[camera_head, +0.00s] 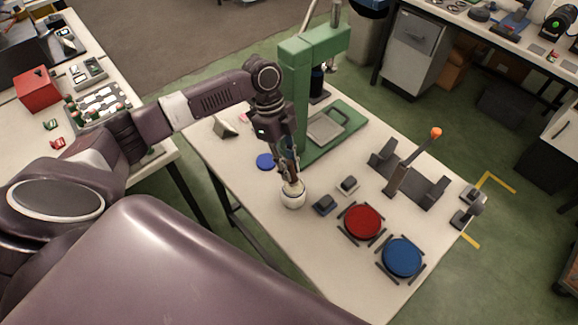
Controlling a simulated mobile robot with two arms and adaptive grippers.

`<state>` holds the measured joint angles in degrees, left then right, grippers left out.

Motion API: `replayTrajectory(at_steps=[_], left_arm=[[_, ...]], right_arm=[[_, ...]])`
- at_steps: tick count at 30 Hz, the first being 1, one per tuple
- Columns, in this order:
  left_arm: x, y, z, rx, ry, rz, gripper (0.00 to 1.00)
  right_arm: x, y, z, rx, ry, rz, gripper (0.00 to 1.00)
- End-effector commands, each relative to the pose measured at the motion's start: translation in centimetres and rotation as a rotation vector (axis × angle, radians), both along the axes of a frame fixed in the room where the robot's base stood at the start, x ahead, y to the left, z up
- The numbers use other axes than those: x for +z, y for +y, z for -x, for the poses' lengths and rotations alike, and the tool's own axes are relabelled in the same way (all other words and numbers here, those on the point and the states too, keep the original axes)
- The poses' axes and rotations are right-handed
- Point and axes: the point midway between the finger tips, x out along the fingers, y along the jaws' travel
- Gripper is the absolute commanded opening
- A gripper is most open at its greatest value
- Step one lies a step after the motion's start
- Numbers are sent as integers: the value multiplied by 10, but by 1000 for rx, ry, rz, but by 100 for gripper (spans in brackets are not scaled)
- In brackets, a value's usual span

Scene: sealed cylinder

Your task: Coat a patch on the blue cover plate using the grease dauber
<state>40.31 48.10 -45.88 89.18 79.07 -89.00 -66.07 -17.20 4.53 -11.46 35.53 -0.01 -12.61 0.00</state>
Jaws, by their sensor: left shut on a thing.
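My left gripper (287,168) points down over the worktable and is shut on the grease dauber, which is mostly hidden by the fingers. The dauber's lower end is at the mouth of a small white pot (292,200); I cannot tell how deep it sits. The blue cover plate (403,257) is a round blue disc between dark corner brackets at the table's front right, apart from the gripper. My right gripper is not in view.
A similar red disc (363,222) lies between the pot and the blue plate. Small dark blocks (325,204) stand beside the pot. A green press (300,90) rises behind the gripper. An orange-knobbed lever (435,133) stands right.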

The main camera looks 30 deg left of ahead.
Motion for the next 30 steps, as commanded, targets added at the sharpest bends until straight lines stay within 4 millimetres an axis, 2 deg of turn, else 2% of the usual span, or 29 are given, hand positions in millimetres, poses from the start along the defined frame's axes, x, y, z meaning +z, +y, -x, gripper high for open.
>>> replayTrajectory(at_steps=[30], left_arm=[[-10,0,0,0,1,1,0]], right_arm=[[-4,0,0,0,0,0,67]])
